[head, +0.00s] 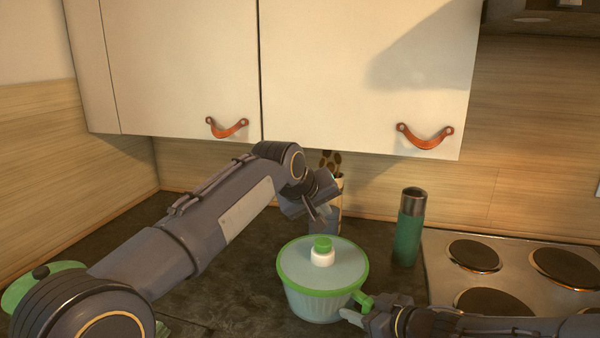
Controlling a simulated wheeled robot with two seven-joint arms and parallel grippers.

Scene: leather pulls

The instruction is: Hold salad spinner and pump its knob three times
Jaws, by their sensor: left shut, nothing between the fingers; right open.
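The salad spinner (302,304) stands upright on the dark countertop, with a clear bowl, a green-rimmed lid and a green handle on its right side. Its knob (322,248) has a green top on a white stem and sticks up from the middle of the lid. My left gripper (322,219) is shut and empty, above and just behind the knob in the picture, apart from it as far as I can tell. My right gripper (357,311) is open at the spinner's green handle; its arm partly hides the fingers, and I cannot tell whether they touch the handle.
A green bottle (409,232) stands right of the spinner, beside the stove (510,262). A utensil holder (338,188) is behind my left gripper. A green-lidded pot (40,280) sits at far left. Cupboards with leather pulls (425,137) hang above.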

